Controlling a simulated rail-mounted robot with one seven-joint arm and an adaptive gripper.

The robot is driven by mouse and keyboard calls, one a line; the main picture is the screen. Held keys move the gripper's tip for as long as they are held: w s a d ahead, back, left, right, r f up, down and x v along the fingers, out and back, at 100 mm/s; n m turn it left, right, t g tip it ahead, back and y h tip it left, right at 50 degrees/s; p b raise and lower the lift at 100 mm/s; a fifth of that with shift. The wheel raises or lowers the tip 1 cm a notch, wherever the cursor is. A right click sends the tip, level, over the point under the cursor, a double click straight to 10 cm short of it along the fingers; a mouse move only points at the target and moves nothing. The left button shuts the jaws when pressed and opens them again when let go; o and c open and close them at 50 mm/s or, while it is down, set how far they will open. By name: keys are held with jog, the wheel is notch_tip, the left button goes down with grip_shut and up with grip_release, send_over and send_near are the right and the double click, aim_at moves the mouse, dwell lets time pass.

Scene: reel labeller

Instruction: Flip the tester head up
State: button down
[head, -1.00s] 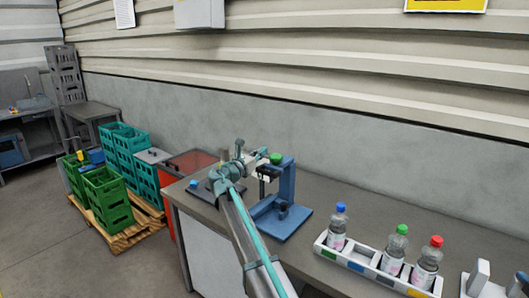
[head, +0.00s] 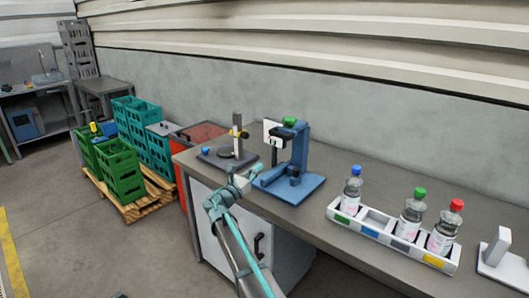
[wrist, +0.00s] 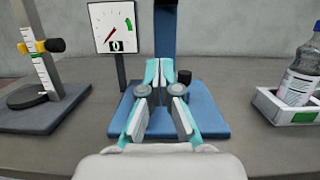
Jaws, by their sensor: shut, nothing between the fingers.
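The tester is a blue stand (head: 300,150) on a blue base plate (head: 302,190) on the bench. A green knob (head: 289,121) tops it, and a white dial panel (head: 272,132) stands at its left. The wrist view shows the dial (wrist: 112,27) with a red needle, the blue column (wrist: 166,30) and a short black part (wrist: 185,77). The column's top and the knob are outside that view. My gripper (head: 254,172) is shut and empty, in front of the tester. In the wrist view the fingertips (wrist: 167,68) overlap the base plate; contact cannot be told.
A grey-based stand (head: 237,140) with a yellow and black clamp is left of the tester. A white rack (head: 366,234) with capped bottles (head: 411,215) is right. Green crates (head: 120,170) are on a floor pallet. The wall is behind the bench.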

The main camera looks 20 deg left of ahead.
jog(key=shift+d+r+m, duration=0.2)
jog(key=shift+r+m, duration=0.1)
jog(key=shift+w, duration=0.1)
jog(key=w+d+r+p, duration=0.2)
jog(key=w+r, duration=0.4)
jog(key=w, duration=0.3)
jog(key=shift+w+d+r+p, duration=0.15)
jog(key=shift+d+r+p, duration=0.15)
jog(key=shift+p, duration=0.6)
